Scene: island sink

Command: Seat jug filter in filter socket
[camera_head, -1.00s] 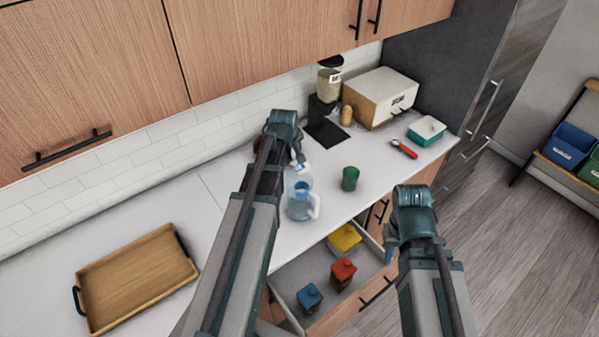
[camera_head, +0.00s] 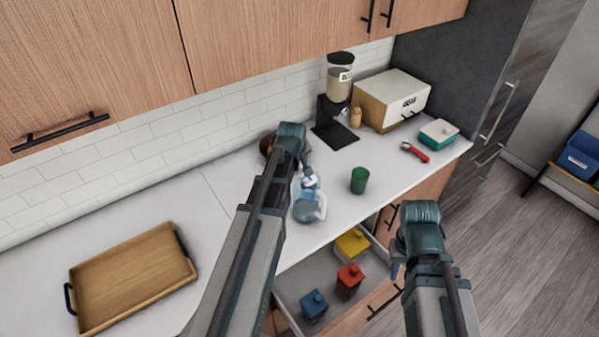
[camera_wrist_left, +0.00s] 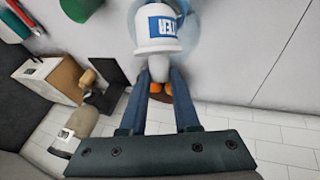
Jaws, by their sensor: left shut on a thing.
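The jug filter (camera_head: 310,182) is white with a blue label. My left gripper (camera_head: 308,174) is shut on its narrow top; the wrist view shows the filter (camera_wrist_left: 158,30) between and beyond the fingertips (camera_wrist_left: 159,72). The clear blue jug (camera_head: 304,211) stands upright on the counter with its handle to the right. The filter is at the jug's mouth, overlapping it in both views. The filter socket inside is hidden, so I cannot tell whether they touch. My right gripper (camera_head: 397,268) hangs in front of the counter, over the drawer side; its jaws are unclear.
A green cup (camera_head: 359,181) stands right of the jug. Behind are a coffee grinder (camera_head: 337,95), a bread box (camera_head: 393,100) and a brown bowl (camera_head: 267,143) partly behind my arm. A wooden tray (camera_head: 133,275) lies left. An open drawer (camera_head: 290,285) holds coloured canisters below.

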